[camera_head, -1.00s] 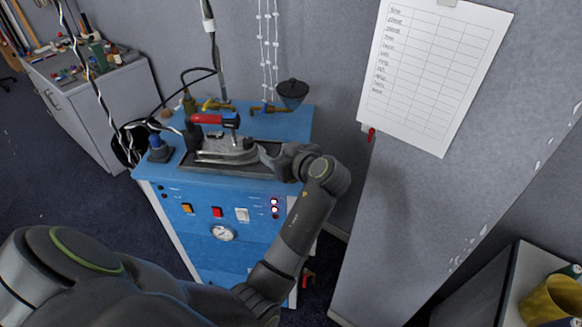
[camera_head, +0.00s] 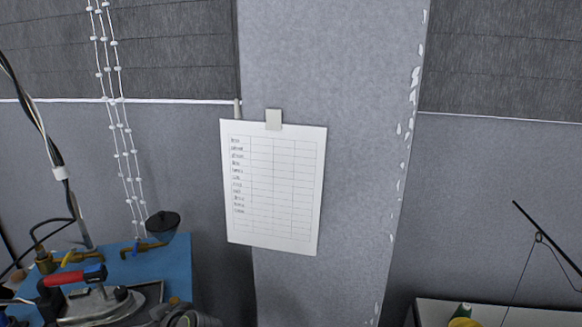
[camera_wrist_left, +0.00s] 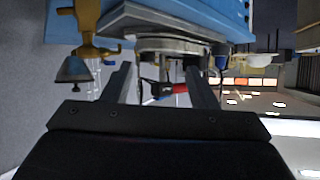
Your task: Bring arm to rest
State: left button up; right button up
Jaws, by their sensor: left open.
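My left gripper (camera_wrist_left: 159,75) is open in the left wrist view, its two fingers apart. The iron's red handle (camera_wrist_left: 180,89) shows between them, beyond the fingers; the distance is hard to judge. That view is upside down, with the blue ironing station (camera_wrist_left: 58,22) at its top. In the head view the iron (camera_head: 98,303) with its red handle (camera_head: 66,278) sits on the blue station (camera_head: 176,262) at the lower left. Only a dark part of my left arm shows at the bottom edge there; its fingers are not clear. My right gripper is in neither view.
A paper chart (camera_head: 275,190) hangs on the grey pillar (camera_head: 345,90). Brass fittings, a dark funnel cup (camera_head: 163,222) and cables stand behind the iron. A white surface (camera_head: 432,313) with a green-topped spool and a thin black rod is at the lower right.

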pick_arm(q)
jog(key=s+a+f+m+g+h, duration=0.1)
jog(key=s+f+m+h, duration=0.15)
jog(key=s+f, duration=0.35)
jog(key=s+a+f+m+h, duration=0.1)
jog(key=s+f+m+h, duration=0.2)
jog(key=s, duration=0.6)
jog(key=s+d+f+m+h, duration=0.1)
jog(key=s+d+m+h, duration=0.15)
jog(key=s, duration=0.55)
jog(key=s+d+f+m+h, duration=0.1)
jog(key=s+d+m, duration=0.15)
jog(key=s, duration=0.45)
notch_tip(320, 180, down, 32)
jog(key=a+g+b, duration=0.2)
jog(key=b, duration=0.6)
jog(key=s+f+b, duration=0.3)
jog(key=s+f, duration=0.4)
jog(key=f, duration=0.4)
jog(key=s+d+f+g+b, duration=0.1)
jog(key=s+f+b, duration=0.2)
jog(key=s+f, duration=0.5)
notch_tip(320, 180, down, 4)
jog(key=shift+d+r+h, duration=0.15)
jog(key=shift+d+h, duration=0.05)
jog(key=shift+h, duration=0.2)
jog(key=shift+s+m, duration=0.1)
jog(key=shift+m, duration=0.15)
